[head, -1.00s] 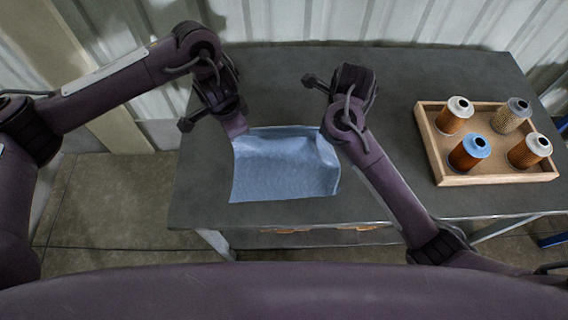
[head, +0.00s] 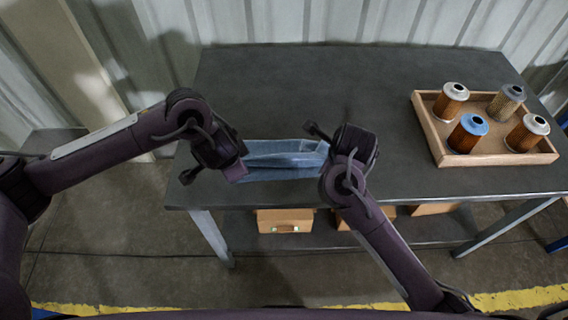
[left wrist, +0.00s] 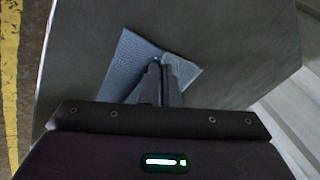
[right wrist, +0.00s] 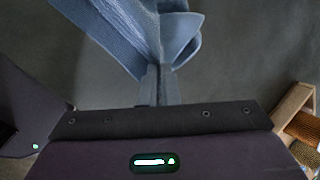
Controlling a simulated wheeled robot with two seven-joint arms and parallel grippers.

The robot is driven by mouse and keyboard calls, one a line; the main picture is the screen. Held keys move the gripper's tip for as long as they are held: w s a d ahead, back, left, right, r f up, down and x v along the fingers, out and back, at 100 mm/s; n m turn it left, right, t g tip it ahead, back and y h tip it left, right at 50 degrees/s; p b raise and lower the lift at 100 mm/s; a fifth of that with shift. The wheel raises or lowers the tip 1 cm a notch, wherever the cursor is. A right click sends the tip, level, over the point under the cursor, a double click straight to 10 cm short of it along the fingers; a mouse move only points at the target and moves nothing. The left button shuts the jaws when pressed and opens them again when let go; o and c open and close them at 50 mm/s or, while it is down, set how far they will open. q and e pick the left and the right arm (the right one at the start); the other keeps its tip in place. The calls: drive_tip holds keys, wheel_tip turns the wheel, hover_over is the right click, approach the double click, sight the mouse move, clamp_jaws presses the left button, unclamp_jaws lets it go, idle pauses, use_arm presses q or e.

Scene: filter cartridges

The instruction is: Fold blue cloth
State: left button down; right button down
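The blue cloth (head: 285,162) lies near the front edge of the table as a narrow, folded-over band between my two grippers. My left gripper (head: 240,172) is at its left end; in the left wrist view its fingers (left wrist: 163,82) are close together on the cloth (left wrist: 128,66). My right gripper (head: 328,160) is at its right end; in the right wrist view its fingers (right wrist: 160,82) pinch the cloth (right wrist: 130,25), which bulges into a loop beside them. The fingertips are mostly hidden in the head view.
A wooden tray (head: 432,140) with several filter cartridges, one with a blue top (head: 470,132), stands on the right of the dark table (head: 290,85). The table's back and middle are clear. Boxes (head: 285,220) sit on the shelf below. A corrugated wall stands behind.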

use_arm(q)
drive_tip(key=shift+w+a+f, duration=0.15)
drive_tip(key=shift+f, duration=0.35)
use_arm(e)
drive_tip(key=shift+w+d+f, duration=0.1)
drive_tip(key=shift+w+f, duration=0.05)
drive_tip(key=shift+f, duration=0.35)
drive_tip(key=shift+r, duration=0.1)
use_arm(q)
drive_tip(key=c, duration=2.1)
unclamp_jaws()
drive_tip(key=shift+r, duration=0.15)
drive_tip(key=shift+c, duration=0.2)
use_arm(e)
drive_tip(key=c, duration=2.1)
unclamp_jaws()
drive_tip(key=shift+c, duration=0.2)
